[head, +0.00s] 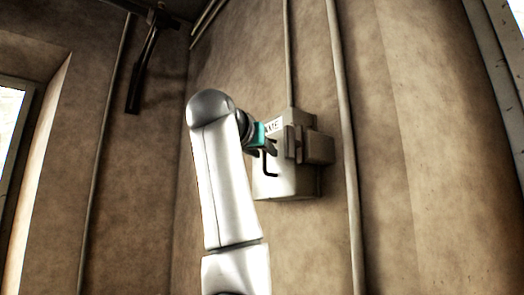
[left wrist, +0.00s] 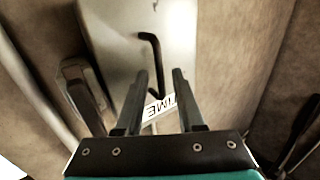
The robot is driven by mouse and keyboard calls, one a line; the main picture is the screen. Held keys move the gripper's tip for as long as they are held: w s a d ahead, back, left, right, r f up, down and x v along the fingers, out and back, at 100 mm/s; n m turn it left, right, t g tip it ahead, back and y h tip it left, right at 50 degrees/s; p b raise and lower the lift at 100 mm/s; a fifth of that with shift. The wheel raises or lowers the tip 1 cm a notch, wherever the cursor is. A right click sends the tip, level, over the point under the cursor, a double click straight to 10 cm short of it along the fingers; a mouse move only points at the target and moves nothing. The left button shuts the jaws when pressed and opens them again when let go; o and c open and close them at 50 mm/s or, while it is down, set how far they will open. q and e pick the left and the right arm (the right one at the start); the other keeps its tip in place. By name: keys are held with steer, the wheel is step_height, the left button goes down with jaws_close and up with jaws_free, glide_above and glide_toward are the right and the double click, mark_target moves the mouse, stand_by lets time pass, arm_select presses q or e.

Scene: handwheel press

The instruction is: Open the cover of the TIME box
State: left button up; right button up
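The TIME box (head: 291,184) is a pale grey box on the brown wall, right of centre in the head view. Its white label (left wrist: 160,106) shows between my fingers in the left wrist view, upside down. A black bent handle (head: 265,165) stands on the box's front; it also shows in the left wrist view (left wrist: 156,52). The cover looks closed. My left gripper (head: 271,146) is in front of the box, with its two fingers apart in the left wrist view (left wrist: 159,75). One end of the handle appears between the fingers; I cannot tell whether they touch it. My right gripper is out of view.
A grey block with a lever-like part (head: 318,147) juts from the box's right side. Vertical pipes (head: 345,150) run beside and above the box. A dark bracket (head: 142,75) hangs at the upper left. A window is at the far left.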

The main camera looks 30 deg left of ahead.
arm_select(q)
jaws_close()
stand_by(1.2)
